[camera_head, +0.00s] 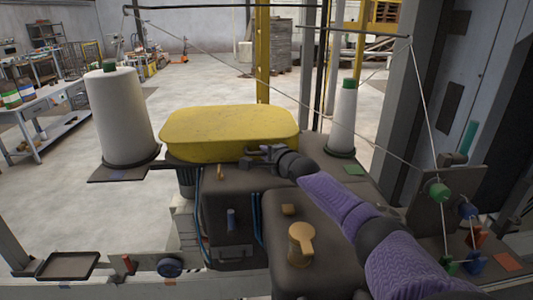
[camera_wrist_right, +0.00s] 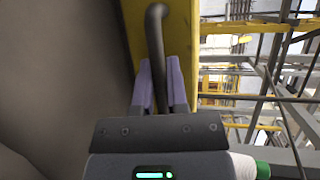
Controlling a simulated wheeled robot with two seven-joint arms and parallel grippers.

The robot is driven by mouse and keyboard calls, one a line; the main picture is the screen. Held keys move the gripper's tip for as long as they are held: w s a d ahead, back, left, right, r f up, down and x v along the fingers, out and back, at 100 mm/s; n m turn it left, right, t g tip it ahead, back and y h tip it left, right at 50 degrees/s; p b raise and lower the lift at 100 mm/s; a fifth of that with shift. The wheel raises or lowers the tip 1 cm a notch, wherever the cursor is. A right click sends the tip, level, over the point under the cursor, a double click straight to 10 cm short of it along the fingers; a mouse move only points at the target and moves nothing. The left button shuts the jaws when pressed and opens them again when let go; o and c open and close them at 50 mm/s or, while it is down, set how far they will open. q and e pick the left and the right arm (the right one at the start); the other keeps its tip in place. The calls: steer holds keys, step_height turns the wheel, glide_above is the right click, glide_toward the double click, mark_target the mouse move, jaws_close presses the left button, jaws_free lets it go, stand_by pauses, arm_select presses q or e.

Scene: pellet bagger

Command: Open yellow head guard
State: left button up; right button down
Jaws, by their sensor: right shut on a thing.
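The yellow head guard (camera_head: 230,128) sits on top of the dark machine head in the middle of the head view. It looks lowered, lying flat on the head. In the right wrist view its yellow side (camera_wrist_right: 133,22) fills a strip behind a dark bar handle (camera_wrist_right: 156,45). My right gripper (camera_head: 252,155) is at the guard's front right edge. In the right wrist view the purple fingers of the right gripper (camera_wrist_right: 159,92) are closed around the bar handle, one on each side. My left gripper is in neither view.
A large white thread cone (camera_head: 120,115) stands left of the guard, and a smaller cone (camera_head: 343,115) stands right. Thread runs from overhead to a tension plate (camera_head: 432,215) at right. A tan knob (camera_head: 301,242) sticks up in front. A yellow post (camera_head: 263,55) rises behind the guard.

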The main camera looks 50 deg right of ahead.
steer(key=shift+g, duration=0.4)
steer(key=r+p, duration=0.2)
steer(key=r, duration=0.1)
steer(key=r+p, duration=0.1)
steer(key=r, duration=0.1)
steer(key=shift+w+d, duration=0.25)
steer(key=shift+y, duration=0.3)
steer(key=r, duration=0.2)
steer(key=w+d+r, duration=0.1)
steer(key=r, duration=0.1)
steer(key=w+d+r+p, duration=0.1)
steer(key=r, duration=0.2)
steer(key=shift+w, duration=0.15)
steer(key=shift+f, duration=0.1)
steer(key=c, duration=0.9)
jaws_free()
steer(key=v, duration=1)
steer(key=shift+w, duration=0.1)
steer(key=shift+c, duration=0.3)
